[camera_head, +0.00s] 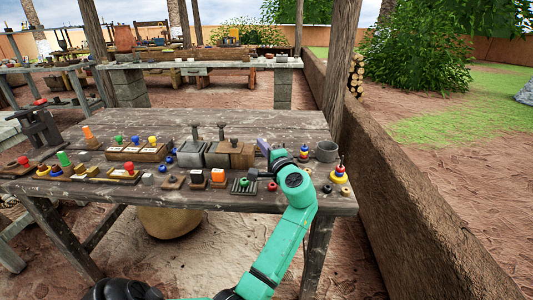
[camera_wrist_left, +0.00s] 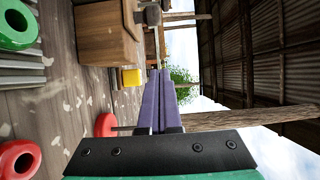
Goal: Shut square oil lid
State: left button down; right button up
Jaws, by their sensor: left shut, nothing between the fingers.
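My left gripper (camera_head: 263,146) is at the right part of the wooden table, its purple fingers closed together and empty. In the left wrist view the shut fingers (camera_wrist_left: 160,74) point away from the camera. A square wooden box (camera_head: 232,154) with an upright dark handle stands just left of the fingers; its side also shows in the left wrist view (camera_wrist_left: 104,36). A similar grey box (camera_head: 191,158) with a handle stands left of it. I cannot tell which is the oil box or whether its lid is seated. My right gripper is not in view.
Small bases with coloured knobs crowd the table's left and front. A ringed stack (camera_head: 304,153), a grey cup (camera_head: 326,152) and a yellow-red stack (camera_head: 339,174) stand right of my arm. A low wall (camera_head: 400,220) runs along the right. The table's back strip is mostly clear.

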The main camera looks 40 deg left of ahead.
aim_at(231, 149)
pick_arm(q)
jog(key=a, duration=0.3)
jog(key=shift+w+a, duration=0.2)
jog(key=shift+w, duration=0.15)
jog(key=shift+s+a+p, duration=0.35)
jog(key=shift+s+a, duration=0.45)
jog(key=shift+s, duration=0.25)
jog(key=shift+s+a, duration=0.2)
jog(key=shift+s, duration=0.1)
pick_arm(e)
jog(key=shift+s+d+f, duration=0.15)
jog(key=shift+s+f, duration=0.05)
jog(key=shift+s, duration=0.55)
pick_arm(q)
jog(key=shift+s+a, duration=0.2)
jog(key=shift+a, duration=0.15)
jog(key=s+a+p, duration=0.1)
jog(key=s+a, duration=0.1)
jog(key=a, duration=0.1)
jog(key=shift+s, duration=0.1)
jog(key=shift+d, duration=0.1)
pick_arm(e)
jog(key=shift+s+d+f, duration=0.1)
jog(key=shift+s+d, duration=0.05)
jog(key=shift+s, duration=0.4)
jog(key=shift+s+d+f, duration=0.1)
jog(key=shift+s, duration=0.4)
